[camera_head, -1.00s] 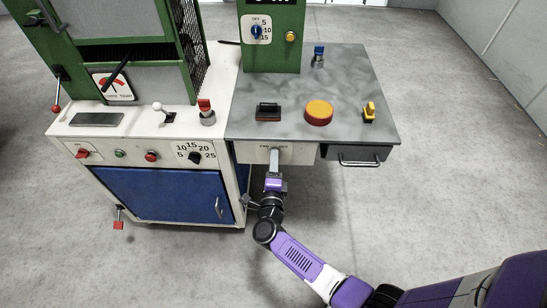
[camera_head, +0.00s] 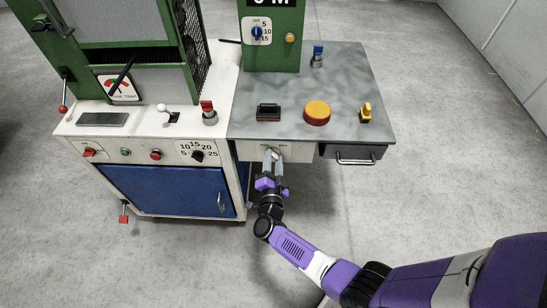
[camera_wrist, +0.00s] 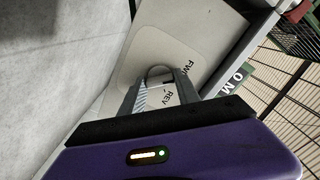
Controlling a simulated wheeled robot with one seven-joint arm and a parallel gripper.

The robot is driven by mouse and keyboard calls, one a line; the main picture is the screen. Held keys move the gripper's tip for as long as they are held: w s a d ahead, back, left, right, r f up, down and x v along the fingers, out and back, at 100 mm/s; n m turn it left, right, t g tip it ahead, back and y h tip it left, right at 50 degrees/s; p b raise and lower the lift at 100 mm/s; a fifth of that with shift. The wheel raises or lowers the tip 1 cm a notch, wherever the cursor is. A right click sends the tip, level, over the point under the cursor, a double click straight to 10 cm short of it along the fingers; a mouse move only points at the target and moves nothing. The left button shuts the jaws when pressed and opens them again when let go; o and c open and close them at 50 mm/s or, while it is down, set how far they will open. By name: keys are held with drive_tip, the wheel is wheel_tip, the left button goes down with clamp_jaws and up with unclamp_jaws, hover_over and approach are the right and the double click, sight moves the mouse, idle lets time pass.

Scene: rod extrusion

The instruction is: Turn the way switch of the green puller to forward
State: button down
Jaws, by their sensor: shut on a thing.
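The green puller (camera_head: 272,55) stands at the back of a grey-topped table, with a display reading 0 M. Its white front panel (camera_head: 300,152) is under the table's front edge. The wrist view shows this panel (camera_wrist: 140,50) tilted, with FWD and REV printed on it. My gripper (camera_head: 272,160) is at the panel, and in the wrist view its fingers (camera_wrist: 162,84) straddle the way switch (camera_wrist: 161,72). They are shut on the switch, which is mostly hidden in the head view. The switch's exact pointing is unclear.
On the grey top are a black-and-red rocker (camera_head: 268,112), a yellow-red button (camera_head: 317,112), a yellow lever switch (camera_head: 366,112) and a blue knob (camera_head: 318,56). A drawer handle (camera_head: 356,161) juts out right of my gripper. A white cabinet with a blue door (camera_head: 165,190) stands left.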

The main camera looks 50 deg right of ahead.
drive_tip(key=shift+f+n, duration=0.1)
drive_tip(key=shift+n, duration=0.3)
drive_tip(key=c, duration=0.9)
unclamp_jaws()
drive_tip(key=shift+a, duration=0.1)
drive_tip(key=v, duration=0.7)
drive_tip(key=shift+s+a, duration=0.25)
